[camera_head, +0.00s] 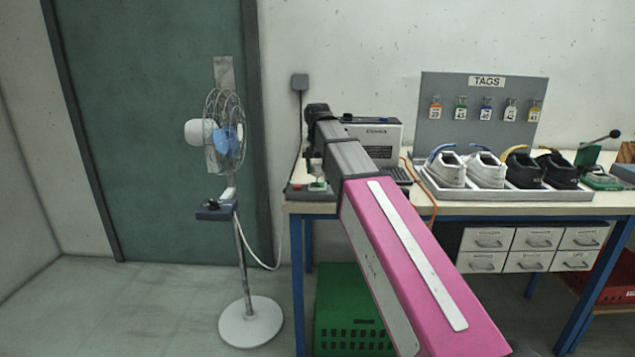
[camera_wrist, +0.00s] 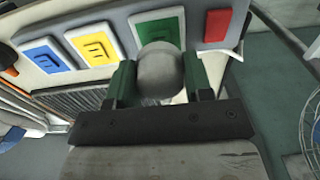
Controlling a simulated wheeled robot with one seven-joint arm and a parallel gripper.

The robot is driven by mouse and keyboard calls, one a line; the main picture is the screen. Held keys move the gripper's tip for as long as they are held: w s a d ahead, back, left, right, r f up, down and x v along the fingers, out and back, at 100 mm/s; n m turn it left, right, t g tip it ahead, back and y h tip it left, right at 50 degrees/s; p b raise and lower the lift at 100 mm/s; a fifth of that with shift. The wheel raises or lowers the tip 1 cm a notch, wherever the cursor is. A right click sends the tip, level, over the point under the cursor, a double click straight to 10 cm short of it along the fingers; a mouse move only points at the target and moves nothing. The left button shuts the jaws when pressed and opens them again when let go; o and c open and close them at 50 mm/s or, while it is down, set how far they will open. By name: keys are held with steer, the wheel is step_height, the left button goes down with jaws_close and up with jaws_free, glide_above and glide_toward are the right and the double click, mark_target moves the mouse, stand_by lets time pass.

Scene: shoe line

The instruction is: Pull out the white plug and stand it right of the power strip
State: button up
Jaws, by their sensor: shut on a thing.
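The white plug (camera_wrist: 160,72), a rounded pale grey body, sits between the two green fingers of my gripper (camera_wrist: 158,85) in the wrist view. The gripper is shut on it. The power strip (camera_wrist: 130,30) is a grey bar with blue, yellow, green and red fields. The plug overlaps the lower edge of the green field; I cannot tell whether its pins are in the strip. In the head view my gripper (camera_head: 317,178) is small and low over the left end of the table, and the power strip (camera_head: 297,194) is partly hidden there.
The table (camera_head: 460,208) also bears a grey machine (camera_head: 375,133) and a tray (camera_head: 520,194) of shoes, right of my arm. A pedestal fan (camera_head: 226,135) stands left of the table, with a white cable (camera_head: 258,262) running toward it. A green crate (camera_head: 345,300) is below.

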steer(key=shift+r, duration=1.05)
